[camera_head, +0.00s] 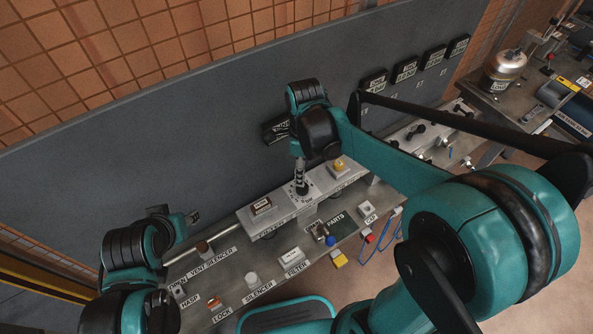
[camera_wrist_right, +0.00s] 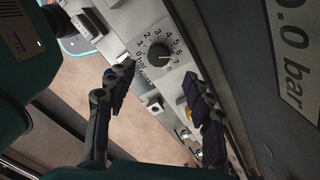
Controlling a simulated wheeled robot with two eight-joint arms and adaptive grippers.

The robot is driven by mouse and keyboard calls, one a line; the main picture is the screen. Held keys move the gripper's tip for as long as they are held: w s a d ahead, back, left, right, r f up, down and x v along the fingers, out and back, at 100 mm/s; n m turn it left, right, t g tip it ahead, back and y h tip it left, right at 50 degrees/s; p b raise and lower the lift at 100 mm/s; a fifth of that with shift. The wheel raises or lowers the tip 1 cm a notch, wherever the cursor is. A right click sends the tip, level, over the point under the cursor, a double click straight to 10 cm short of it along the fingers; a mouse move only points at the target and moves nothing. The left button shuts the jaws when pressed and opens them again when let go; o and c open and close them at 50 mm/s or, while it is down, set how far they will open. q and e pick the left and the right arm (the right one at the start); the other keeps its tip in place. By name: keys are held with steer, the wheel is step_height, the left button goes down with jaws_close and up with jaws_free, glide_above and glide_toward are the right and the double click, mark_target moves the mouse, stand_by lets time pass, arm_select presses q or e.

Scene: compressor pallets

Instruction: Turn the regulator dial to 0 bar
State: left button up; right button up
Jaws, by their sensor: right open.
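The regulator dial (camera_wrist_right: 158,52) is a round black knob on a light plate with a printed number scale. A small pale mark on it seems to point toward 7 or 8. In the head view the dial (camera_head: 301,188) sits on the grey panel block, partly under my right gripper (camera_head: 299,168), which points down over it. In the wrist view my right gripper (camera_wrist_right: 158,92) is open and empty, its fingers to either side and short of the dial. My left gripper (camera_head: 192,217) is at the left above the bench; its jaws are too small to read.
A sign (camera_wrist_right: 290,55) ending in "0.0 bar" stands at the right of the wrist view, cut by the edge. The bench (camera_head: 233,246) carries labelled small parts in front of the panel. A dark wall (camera_head: 190,140) rises behind. A second table (camera_head: 510,102) stands far right.

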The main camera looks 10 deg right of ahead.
mark_target(302, 188)
step_height(302, 188, down, 8)
steer(key=shift+s+r+b, duration=0.1)
steer(key=shift+r+b, duration=0.05)
steer(key=shift+b, duration=1.1)
steer(key=c, duration=1.2)
